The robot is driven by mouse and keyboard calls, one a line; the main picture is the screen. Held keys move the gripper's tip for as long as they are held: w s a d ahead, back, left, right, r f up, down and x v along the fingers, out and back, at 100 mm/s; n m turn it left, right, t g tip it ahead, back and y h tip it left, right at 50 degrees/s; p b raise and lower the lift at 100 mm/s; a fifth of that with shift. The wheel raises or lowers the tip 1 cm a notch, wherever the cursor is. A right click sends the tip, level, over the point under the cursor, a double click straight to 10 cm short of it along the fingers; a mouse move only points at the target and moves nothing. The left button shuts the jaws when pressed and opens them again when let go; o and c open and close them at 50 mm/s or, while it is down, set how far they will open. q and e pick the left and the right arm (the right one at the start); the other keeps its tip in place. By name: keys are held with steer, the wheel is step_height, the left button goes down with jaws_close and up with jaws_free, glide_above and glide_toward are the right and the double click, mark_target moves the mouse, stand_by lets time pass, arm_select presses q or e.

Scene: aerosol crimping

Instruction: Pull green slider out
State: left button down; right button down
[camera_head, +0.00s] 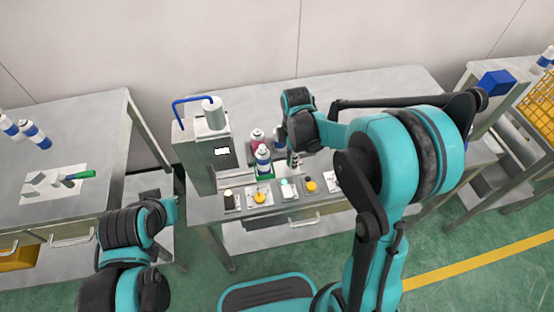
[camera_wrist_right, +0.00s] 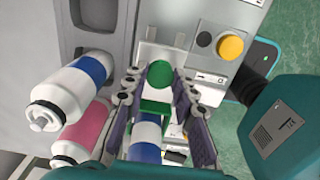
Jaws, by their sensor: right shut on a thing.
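The green slider (camera_wrist_right: 158,80) shows in the right wrist view as a green disc and block between my right gripper's fingers (camera_wrist_right: 163,108). The fingers are shut on it. A blue-and-white part lies just below the block, also between the fingers. In the head view my right gripper (camera_head: 293,158) points down beside the spray cans on the bench, and its tips are partly hidden. A green piece (camera_head: 266,175) shows under the front can. My left gripper (camera_head: 171,207) is at the lower left, apart from the bench; its fingers are not clear.
A blue-banded can (camera_head: 263,160) and a pink can (camera_head: 257,138) stand left of my right gripper. A grey machine (camera_head: 205,150) with a blue hose stands left of them. The bench's back right is clear.

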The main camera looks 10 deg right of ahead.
steer(key=shift+d, duration=0.85)
steer(key=c, duration=1.2)
jaws_free()
steer(key=shift+d, duration=0.15)
steer(key=shift+r, duration=0.1)
step_height(320, 180, up, 12)
steer(key=s+m+t, duration=0.7)
steer(key=s+m, duration=0.7)
steer(key=m, duration=0.4)
steer(key=shift+s+a, duration=0.25)
steer(key=shift+a, duration=0.05)
